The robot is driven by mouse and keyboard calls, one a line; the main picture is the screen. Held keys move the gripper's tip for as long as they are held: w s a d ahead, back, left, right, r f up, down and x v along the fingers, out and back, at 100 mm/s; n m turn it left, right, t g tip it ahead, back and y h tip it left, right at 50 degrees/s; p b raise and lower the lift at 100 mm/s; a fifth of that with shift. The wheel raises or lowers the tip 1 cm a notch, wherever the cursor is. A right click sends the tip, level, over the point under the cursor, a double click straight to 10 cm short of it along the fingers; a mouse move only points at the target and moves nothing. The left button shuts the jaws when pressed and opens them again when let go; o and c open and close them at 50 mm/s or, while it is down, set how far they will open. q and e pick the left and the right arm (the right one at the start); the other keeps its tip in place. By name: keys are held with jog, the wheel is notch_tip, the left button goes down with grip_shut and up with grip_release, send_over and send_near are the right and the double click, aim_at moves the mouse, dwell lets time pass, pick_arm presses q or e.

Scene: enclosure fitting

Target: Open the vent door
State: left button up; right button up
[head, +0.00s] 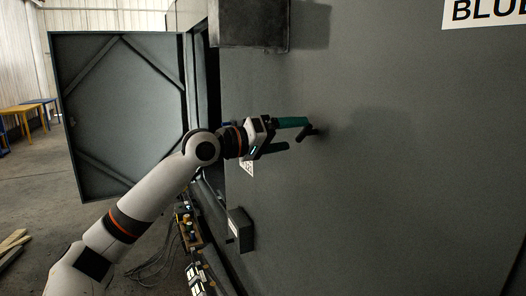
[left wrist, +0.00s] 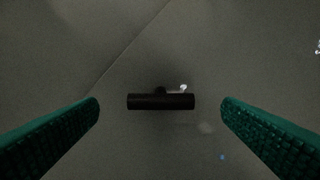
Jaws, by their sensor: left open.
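A black T-shaped handle (head: 308,132) stands out from a large grey panel (head: 400,170). In the left wrist view the handle (left wrist: 160,102) lies level in the middle, with a thin slanting seam in the grey surface (left wrist: 60,50) behind it. My left gripper (head: 298,134) is open in front of the panel, close to the handle. Its green fingers are on either side of the handle in the wrist view, with a gap on both sides. I cannot tell the vent door's outline from the panel. My right gripper is not in view.
A grey braced door (head: 120,110) stands swung open at the left. A dark box (head: 248,22) juts out above my left arm and a smaller box (head: 240,229) below it. Wires and electrical parts (head: 188,235) lie low beside the panel.

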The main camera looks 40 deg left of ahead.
pick_arm(q)
jog(key=b+v, duration=0.5)
jog(key=v, duration=0.2)
jog(key=shift+s, duration=0.2)
